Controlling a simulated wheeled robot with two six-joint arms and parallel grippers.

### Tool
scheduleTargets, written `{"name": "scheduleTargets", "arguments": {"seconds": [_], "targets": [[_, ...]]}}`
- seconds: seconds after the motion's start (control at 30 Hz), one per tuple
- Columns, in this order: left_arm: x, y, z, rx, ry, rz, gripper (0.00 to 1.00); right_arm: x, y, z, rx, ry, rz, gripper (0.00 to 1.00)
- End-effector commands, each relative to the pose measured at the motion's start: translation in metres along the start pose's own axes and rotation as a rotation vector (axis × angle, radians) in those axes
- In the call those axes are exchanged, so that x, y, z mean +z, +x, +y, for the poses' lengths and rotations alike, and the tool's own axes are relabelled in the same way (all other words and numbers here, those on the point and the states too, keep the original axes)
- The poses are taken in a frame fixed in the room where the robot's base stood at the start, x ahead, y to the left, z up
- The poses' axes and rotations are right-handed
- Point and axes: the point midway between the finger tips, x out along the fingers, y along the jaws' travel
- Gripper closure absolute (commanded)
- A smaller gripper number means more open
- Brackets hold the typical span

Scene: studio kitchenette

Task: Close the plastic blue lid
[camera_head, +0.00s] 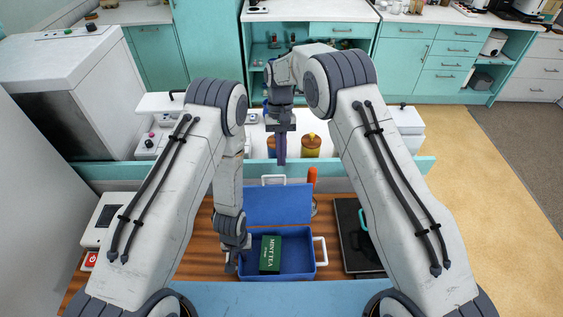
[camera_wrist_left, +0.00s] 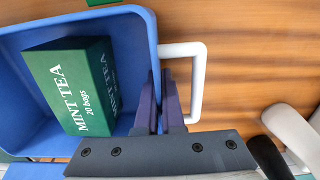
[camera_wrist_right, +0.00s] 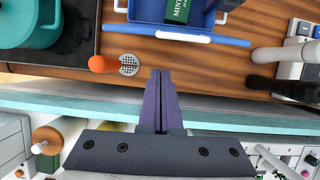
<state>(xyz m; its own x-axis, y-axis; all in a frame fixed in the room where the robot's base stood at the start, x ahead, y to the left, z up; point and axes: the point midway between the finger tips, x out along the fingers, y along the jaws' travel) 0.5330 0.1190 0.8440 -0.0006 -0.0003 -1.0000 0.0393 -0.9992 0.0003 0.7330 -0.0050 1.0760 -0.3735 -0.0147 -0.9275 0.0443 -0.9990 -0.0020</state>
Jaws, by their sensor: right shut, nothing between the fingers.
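The blue box (camera_head: 297,261) sits on the wooden counter, with a green mint tea pack (camera_head: 269,255) inside. Its blue lid (camera_head: 278,206) stands open along the back edge, with a white handle (camera_head: 272,179) at its top. The lid shows nearly edge-on in the right wrist view (camera_wrist_right: 200,37). My left gripper (camera_head: 232,263) is at the box's left side; in the left wrist view (camera_wrist_left: 160,97) its fingers are closed on the side wall, beside the white side handle (camera_wrist_left: 196,85). My right gripper (camera_head: 281,157) is shut and empty, pointing down above and behind the lid, apart from it.
An orange-handled utensil (camera_head: 312,178) lies behind the box at right. A dark tray (camera_head: 353,247) with a teal pot (camera_wrist_right: 35,22) is to the right. A white device (camera_head: 103,222) is at the left. A teal ledge (camera_head: 400,170) runs behind the counter.

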Motion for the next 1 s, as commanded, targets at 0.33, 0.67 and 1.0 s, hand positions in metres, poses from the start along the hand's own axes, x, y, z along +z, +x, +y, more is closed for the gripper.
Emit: {"name": "scheduleTargets", "arguments": {"seconds": [0.33,0.67,1.0], "targets": [[0.0,0.0,0.0,0.0,-0.001,0.001,1.0,0.026,0.006,0.0,0.0,0.001,0.0,1.0],[0.0,0.0,0.0,0.0,-0.001,0.001,1.0,0.029,0.006,0.0,0.001,0.001,-0.001,1.0],[0.0,0.0,0.0,0.0,-0.001,0.001,1.0,0.035,0.006,0.0,0.002,0.001,0.03,1.0]]}}
